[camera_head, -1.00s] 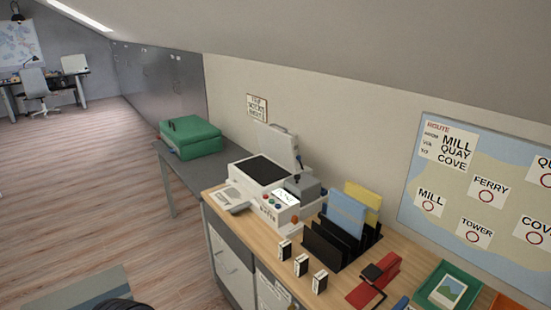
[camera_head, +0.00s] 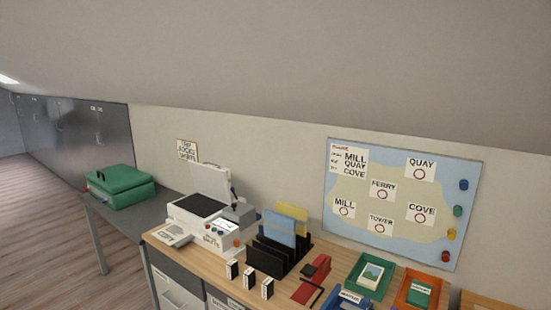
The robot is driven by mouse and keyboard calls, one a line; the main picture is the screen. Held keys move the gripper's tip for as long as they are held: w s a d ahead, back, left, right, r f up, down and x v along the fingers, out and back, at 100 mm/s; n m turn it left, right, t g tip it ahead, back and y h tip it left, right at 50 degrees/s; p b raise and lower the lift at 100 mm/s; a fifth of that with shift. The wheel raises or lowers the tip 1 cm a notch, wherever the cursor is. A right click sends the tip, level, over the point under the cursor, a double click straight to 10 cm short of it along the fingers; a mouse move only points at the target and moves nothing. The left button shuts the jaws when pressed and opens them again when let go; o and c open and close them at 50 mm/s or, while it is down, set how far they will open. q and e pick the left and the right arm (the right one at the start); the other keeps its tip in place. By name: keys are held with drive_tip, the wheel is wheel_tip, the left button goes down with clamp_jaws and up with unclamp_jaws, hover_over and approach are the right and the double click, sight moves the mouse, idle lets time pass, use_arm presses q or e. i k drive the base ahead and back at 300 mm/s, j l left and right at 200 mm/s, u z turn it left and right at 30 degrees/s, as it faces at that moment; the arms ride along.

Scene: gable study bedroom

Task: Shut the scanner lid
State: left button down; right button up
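The scanner (camera_head: 199,217) is a white machine with a dark glass bed, standing at the left end of the wooden desk top. Its pale lid (camera_head: 211,183) stands raised, nearly upright, at the back of the bed against the wall side. A small screen and coloured buttons show on its front right. A grey block-like part (camera_head: 240,212) sits at its right side. Neither of my grippers shows in this view.
A file rack (camera_head: 268,259) with blue and yellow folders stands right of the scanner. Several small black-and-white blocks (camera_head: 249,279) line the desk's front. A red stapler-like tool (camera_head: 314,275), a green tray (camera_head: 369,277) and an orange tray lie further right. A green case (camera_head: 122,188) rests on the grey table at left.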

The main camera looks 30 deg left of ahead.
sight(208, 180)
drive_tip(key=i+j+z, duration=0.1)
drive_tip(key=j+z, duration=1.15)
